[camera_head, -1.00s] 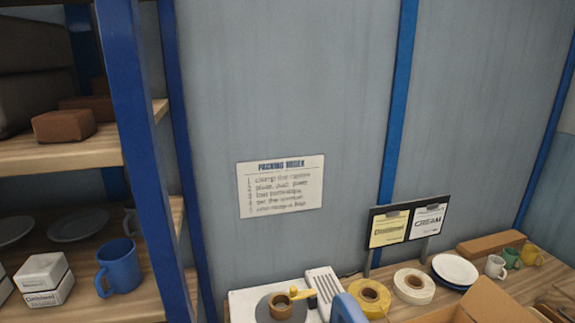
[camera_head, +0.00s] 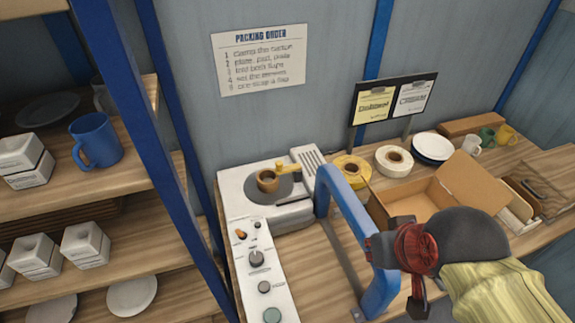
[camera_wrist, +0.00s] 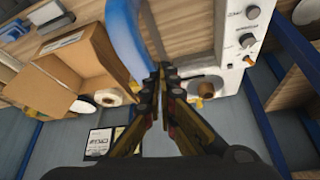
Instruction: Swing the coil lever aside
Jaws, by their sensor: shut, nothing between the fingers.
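In the wrist view the ring (camera_wrist: 206,90) is small, just right of my fingertips in the picture. My gripper (camera_wrist: 165,72) is shut and empty, fingertips together. In the head view my gripper (camera_head: 385,248) is at the right, beside the blue arch and well apart from the lever. My arm hides part of the bench.
A blue arch (camera_head: 345,195) stands between my gripper and the machine. An open cardboard box (camera_head: 402,192), tape rolls (camera_head: 393,158) and white plates (camera_head: 433,147) lie on the bench. A blue-posted shelf (camera_head: 130,130) with mugs and white boxes is at the left.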

